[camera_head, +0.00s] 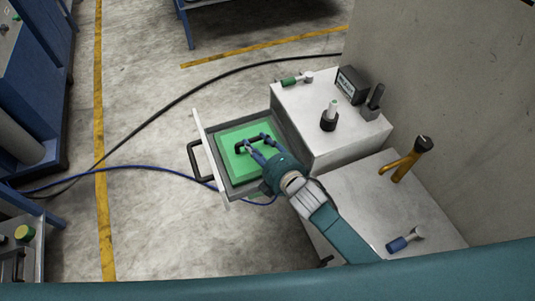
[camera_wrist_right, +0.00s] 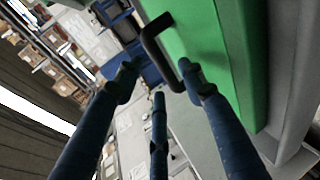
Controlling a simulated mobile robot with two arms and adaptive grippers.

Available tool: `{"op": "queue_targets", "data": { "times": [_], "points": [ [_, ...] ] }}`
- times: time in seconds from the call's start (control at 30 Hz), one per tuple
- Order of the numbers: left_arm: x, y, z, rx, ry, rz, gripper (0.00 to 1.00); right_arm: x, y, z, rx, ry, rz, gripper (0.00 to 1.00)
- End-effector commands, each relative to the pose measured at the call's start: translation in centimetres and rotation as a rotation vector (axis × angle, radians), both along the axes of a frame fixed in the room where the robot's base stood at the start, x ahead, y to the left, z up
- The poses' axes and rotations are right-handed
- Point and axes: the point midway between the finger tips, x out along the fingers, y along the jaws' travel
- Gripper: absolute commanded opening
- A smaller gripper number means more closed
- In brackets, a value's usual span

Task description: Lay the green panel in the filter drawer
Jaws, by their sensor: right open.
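The green panel (camera_head: 229,137) lies flat inside the open filter drawer (camera_head: 201,127), within its walls as far as I can see. A black handle stands on the panel, and the panel also shows in the right wrist view (camera_wrist_right: 222,60). My right gripper (camera_head: 256,144) is over the panel at its handle. In the right wrist view its dark blue fingers (camera_wrist_right: 157,80) are spread apart and open, with the black handle (camera_wrist_right: 160,45) near the fingertips. Whether they touch the handle is unclear. My left gripper is not in view.
The drawer sticks out left of a grey cabinet (camera_head: 320,152), its black pull handle (camera_head: 196,162) outward. On the cabinet top are a green-handled tool (camera_head: 297,80), a small black display box (camera_head: 352,84) and a dark-based knob (camera_head: 329,117). An orange-handled piece (camera_head: 406,160) stands on the lower surface.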

Motion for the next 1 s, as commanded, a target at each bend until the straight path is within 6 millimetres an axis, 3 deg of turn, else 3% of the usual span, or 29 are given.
{"op": "queue_targets", "data": {
  "times": [0.2,0.43,0.6,1.0],
  "points": [
    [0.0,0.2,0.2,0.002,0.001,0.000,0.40,-4.3,-2.0,1.6,-0.002,0.000,0.002,0.40],
    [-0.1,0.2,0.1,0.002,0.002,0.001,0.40,-7.5,-3.5,2.9,-0.001,0.000,0.000,0.40],
    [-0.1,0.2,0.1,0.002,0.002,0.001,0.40,-8.5,-3.9,3.4,0.001,-0.001,0.001,0.40],
    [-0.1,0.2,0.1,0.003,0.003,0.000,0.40,-8.5,-4.0,3.4,0.001,-0.002,0.001,0.40]
  ]
}}
